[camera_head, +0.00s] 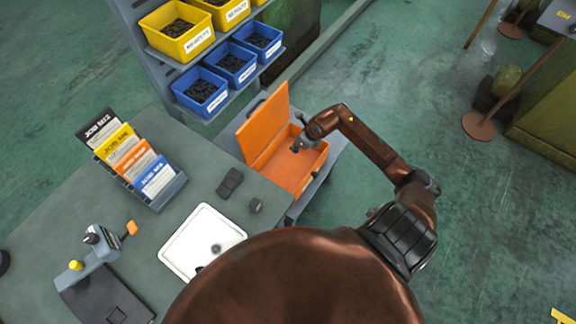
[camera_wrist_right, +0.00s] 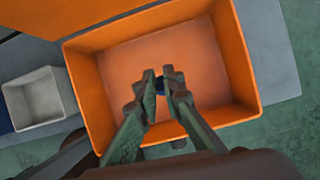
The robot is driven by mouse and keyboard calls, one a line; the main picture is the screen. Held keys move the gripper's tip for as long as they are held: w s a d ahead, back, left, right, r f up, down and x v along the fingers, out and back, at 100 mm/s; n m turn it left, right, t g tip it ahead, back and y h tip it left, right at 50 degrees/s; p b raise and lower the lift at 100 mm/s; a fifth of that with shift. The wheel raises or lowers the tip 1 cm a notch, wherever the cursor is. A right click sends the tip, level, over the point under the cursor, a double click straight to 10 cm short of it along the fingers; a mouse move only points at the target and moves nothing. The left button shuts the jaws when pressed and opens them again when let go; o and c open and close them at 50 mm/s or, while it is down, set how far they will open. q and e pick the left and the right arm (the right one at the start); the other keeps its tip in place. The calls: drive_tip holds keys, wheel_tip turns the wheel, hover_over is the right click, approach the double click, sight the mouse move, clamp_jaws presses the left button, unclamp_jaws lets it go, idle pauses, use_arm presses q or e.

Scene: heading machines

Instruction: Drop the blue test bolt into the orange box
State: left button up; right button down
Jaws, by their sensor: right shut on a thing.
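My right gripper (camera_head: 299,146) is over the open box. In the wrist view my right gripper (camera_wrist_right: 164,76) is shut on the blue test bolt (camera_wrist_right: 160,86), of which only a small dark blue part shows between the fingertips. My left gripper is not in view.
A card rack (camera_head: 160,190), a white tray (camera_head: 190,250) and a dark clamp-like device (camera_head: 100,260) are on the workbench. A small grey bin (camera_wrist_right: 40,98) sits left of the box.

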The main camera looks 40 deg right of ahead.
wheel_tip(320, 180, down, 3)
drive_tip(key=shift+r+b, duration=0.1)
drive_tip(key=shift+b, duration=0.6)
drive_tip(key=shift+f+b, duration=0.45)
drive_tip(key=shift+f, duration=0.1)
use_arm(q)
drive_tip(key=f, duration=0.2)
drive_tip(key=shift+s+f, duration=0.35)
use_arm(e)
drive_tip(key=c, duration=2)
unclamp_jaws()
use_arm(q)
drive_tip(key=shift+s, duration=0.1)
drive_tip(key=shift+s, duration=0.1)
use_arm(e)
drive_tip(key=v, duration=1.2)
